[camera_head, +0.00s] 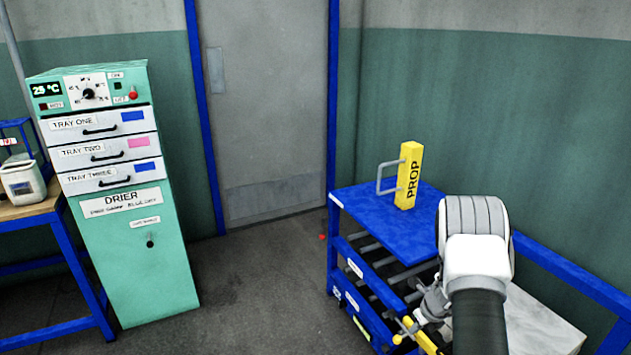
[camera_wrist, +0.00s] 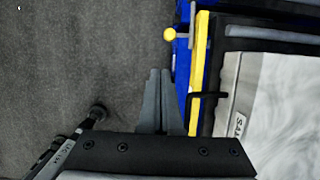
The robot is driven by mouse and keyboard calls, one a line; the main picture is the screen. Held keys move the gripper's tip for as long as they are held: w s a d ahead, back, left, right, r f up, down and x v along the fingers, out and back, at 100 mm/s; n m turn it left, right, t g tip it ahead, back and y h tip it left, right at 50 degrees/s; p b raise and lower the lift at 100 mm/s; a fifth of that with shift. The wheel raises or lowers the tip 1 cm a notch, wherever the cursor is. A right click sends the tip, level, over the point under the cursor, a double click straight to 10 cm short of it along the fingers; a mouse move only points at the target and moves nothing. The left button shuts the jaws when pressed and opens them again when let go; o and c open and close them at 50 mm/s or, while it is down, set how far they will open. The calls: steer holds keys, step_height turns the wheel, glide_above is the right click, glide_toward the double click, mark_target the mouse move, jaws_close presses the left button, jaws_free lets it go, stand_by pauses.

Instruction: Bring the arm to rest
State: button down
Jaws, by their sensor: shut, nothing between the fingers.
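My arm (camera_head: 475,250) reaches up from the bottom right in the head view, its grey and white wrist part in front of the blue bench. My gripper (camera_wrist: 160,100) shows in the wrist view with its two grey fingers together and nothing between them. The fingers point towards the dark floor, just left of a yellow bar (camera_wrist: 199,70) on the blue frame. They look close to the bar, but I cannot tell whether they touch it. In the head view my arm hides the fingers.
A blue bench (camera_head: 370,215) bears an upright yellow prop (camera_head: 409,175) with a grey handle. A yellow knob (camera_wrist: 170,34) juts out near my fingers. The green drier (camera_head: 150,250) with closed trays stands left, beside a blue-framed table (camera_head: 30,208). The floor (camera_head: 255,275) between is clear.

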steer(key=s+a+r+n+y, duration=0.15)
steer(key=a+r+n, duration=0.35)
steer(key=r, duration=0.5)
steer(key=s+a+r+n+t, duration=0.1)
steer(key=s+a+r+n, duration=0.3)
steer(key=r, duration=0.7)
steer(key=s+a+r+n, duration=0.2)
steer(key=a+r+n, duration=0.4)
steer(key=r, duration=0.4)
steer(key=s+a+r+n+h, duration=0.1)
steer(key=s+r+n, duration=0.2)
steer(key=s+n, duration=0.4)
steer(key=s+a+r+n+t+h, duration=0.1)
steer(key=s+r+n, duration=0.3)
steer(key=s, duration=0.4)
steer(key=s+a+r+n, duration=0.1)
steer(key=s+r+n, duration=0.2)
steer(key=s+n, duration=0.4)
step_height(320, 180, up, 21)
steer(key=s+m+p, duration=0.1)
steer(key=p, duration=2)
steer(key=shift+s+r+p, duration=0.2)
steer(key=shift+s+p, duration=0.1)
steer(key=shift+s, duration=0.1)
